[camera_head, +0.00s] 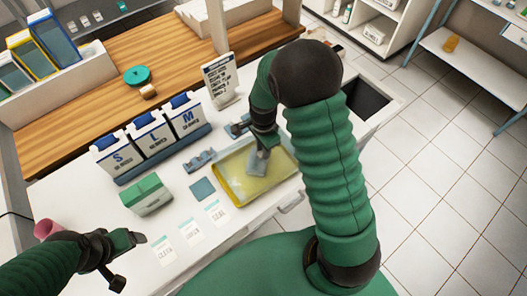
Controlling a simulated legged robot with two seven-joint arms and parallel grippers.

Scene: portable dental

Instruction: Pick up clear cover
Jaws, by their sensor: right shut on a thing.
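My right gripper (264,141) points down over the yellow tray (228,192) on the white counter. It is shut on a small greyish, see-through piece that looks like the clear cover (258,163). The piece shows against the tray's yellow inside. I cannot tell whether it touches the tray floor. My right arm hides the area to the right of the tray. My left gripper (128,260) is at the lower left, open and empty, near the front-left part of the counter.
Boxes marked S and M (152,137) stand behind the tray to the left. A green box (147,194), a blue-grey square (203,189) and label cards (190,234) lie left of the tray. A printed sign (219,81) stands behind. A dark bin opening (367,101) is at right.

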